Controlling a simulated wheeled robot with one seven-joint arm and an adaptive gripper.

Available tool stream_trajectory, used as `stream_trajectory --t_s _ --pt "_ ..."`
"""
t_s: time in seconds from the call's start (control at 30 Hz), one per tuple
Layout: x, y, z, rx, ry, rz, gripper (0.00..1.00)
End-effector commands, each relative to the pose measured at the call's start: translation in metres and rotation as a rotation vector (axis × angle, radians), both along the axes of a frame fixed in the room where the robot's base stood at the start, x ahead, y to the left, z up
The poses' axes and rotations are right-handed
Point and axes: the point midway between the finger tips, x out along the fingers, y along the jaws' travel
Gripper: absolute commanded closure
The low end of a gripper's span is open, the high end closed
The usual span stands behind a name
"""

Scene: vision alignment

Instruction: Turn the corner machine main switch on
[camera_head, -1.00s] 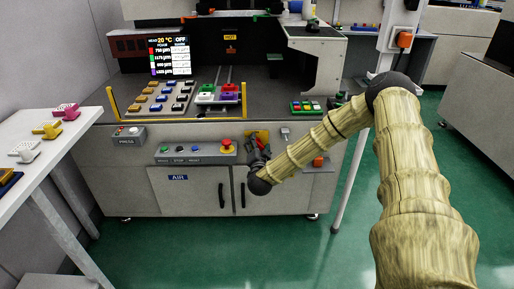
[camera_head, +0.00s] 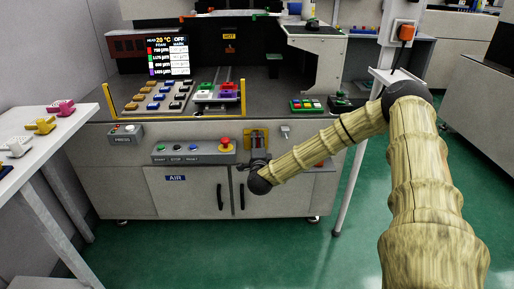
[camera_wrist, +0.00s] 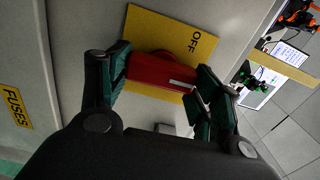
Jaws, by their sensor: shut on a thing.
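The main switch has a yellow plate (camera_head: 250,133) on the front of the grey machine, right of the red emergency button. In the wrist view the yellow plate (camera_wrist: 148,22) carries the word OFF, and a red handle (camera_wrist: 155,70) with a white stripe lies across it. My gripper (camera_wrist: 163,74) is shut on the red handle, a dark green finger at each end. In the head view my gripper (camera_head: 258,162) is at the lower part of the plate. It hides much of the switch there, and the handle's angle is unclear.
Left of the switch is a box with the red emergency button (camera_head: 225,144) and several small buttons. Cabinet doors with dark handles (camera_head: 220,196) are below. A FUSES label (camera_wrist: 15,107) shows in the wrist view. A white table (camera_head: 40,165) stands at the left; green floor is free in front.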

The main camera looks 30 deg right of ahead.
Motion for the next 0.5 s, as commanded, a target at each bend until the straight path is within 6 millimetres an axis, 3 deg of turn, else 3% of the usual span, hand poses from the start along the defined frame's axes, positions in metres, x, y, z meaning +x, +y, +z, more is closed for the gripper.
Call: stream_trajectory --t_s 0.5 --pt "-0.0011 -0.0015 -0.0019 0.040 -0.022 -0.003 0.60"
